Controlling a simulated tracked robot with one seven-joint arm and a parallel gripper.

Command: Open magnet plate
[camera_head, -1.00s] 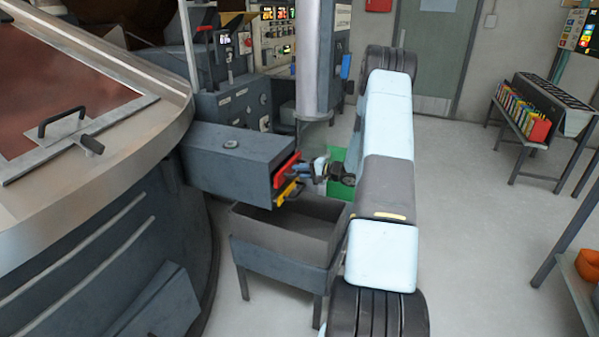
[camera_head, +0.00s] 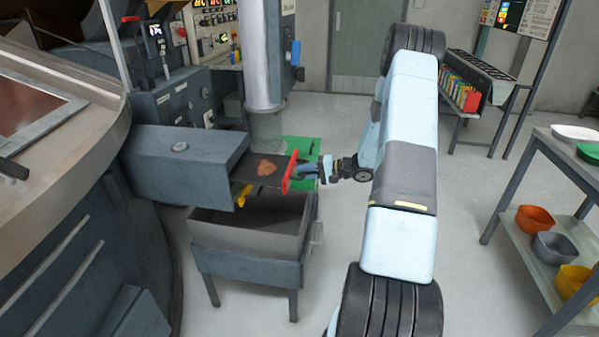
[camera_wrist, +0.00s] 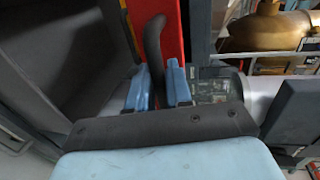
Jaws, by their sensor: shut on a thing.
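The magnet plate (camera_head: 262,174) is a dark flat slide with a brown patch on it. It sticks out to the right from the grey box housing (camera_head: 185,158). Its red front (camera_head: 290,172) stands upright at the outer end and also shows in the wrist view (camera_wrist: 164,30). My gripper (camera_head: 315,171) is at the right of the red front. In the wrist view its blue fingers (camera_wrist: 160,88) are shut on the dark handle (camera_wrist: 154,45). A yellow handle (camera_head: 243,196) sits below the housing's open end.
A grey open bin (camera_head: 230,238) on legs stands under the plate. A vertical pipe (camera_head: 262,60) rises behind it. A shelf with bowls (camera_head: 535,219) is at the right. Floor (camera_head: 470,190) between my arm and the shelf is clear.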

